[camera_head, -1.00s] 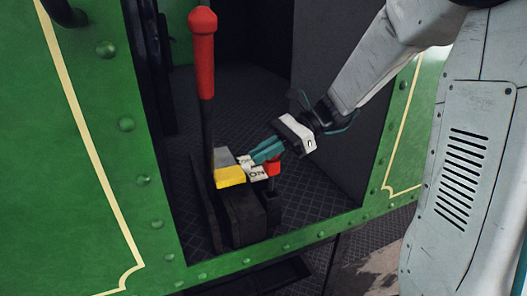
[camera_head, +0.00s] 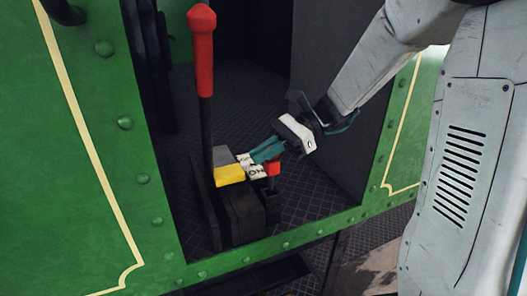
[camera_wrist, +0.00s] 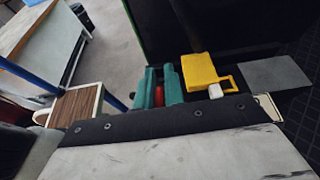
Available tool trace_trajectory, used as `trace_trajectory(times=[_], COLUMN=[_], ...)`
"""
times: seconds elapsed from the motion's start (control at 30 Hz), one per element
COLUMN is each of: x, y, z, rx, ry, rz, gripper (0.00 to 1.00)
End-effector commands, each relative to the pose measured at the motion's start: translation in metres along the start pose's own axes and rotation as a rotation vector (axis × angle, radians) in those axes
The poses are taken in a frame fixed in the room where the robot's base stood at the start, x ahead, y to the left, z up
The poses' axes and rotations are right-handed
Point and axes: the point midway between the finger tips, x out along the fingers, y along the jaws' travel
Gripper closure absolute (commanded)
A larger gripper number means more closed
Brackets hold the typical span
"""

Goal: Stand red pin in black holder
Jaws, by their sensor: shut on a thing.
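The red pin's head (camera_head: 273,168) shows just below the teal fingers of my gripper (camera_head: 265,152) in the head view. A dark stem runs down from it toward the small black holder (camera_head: 273,206). Whether the stem's lower end is inside the holder or just above it I cannot tell. In the wrist view the red pin (camera_wrist: 159,95) shows between the two teal fingers (camera_wrist: 159,86), which are shut on it. The holder cannot be made out in the wrist view.
A tall lever with a red handle (camera_head: 202,50) rises left of the holder. A yellow block (camera_head: 230,175) and white lettered plates (camera_head: 254,168) sit close beside my fingers. The green tram side (camera_head: 90,190) frames the doorway. Dark patterned floor (camera_head: 320,190) lies clear to the right.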

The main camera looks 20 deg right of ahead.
Motion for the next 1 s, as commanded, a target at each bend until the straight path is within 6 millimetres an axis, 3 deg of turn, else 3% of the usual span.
trace_trajectory(times=[1.0], x=[0.006], y=[0.000], z=[-0.014], rx=[0.001], ry=[0.000], rz=[-0.001], gripper=[1.00])
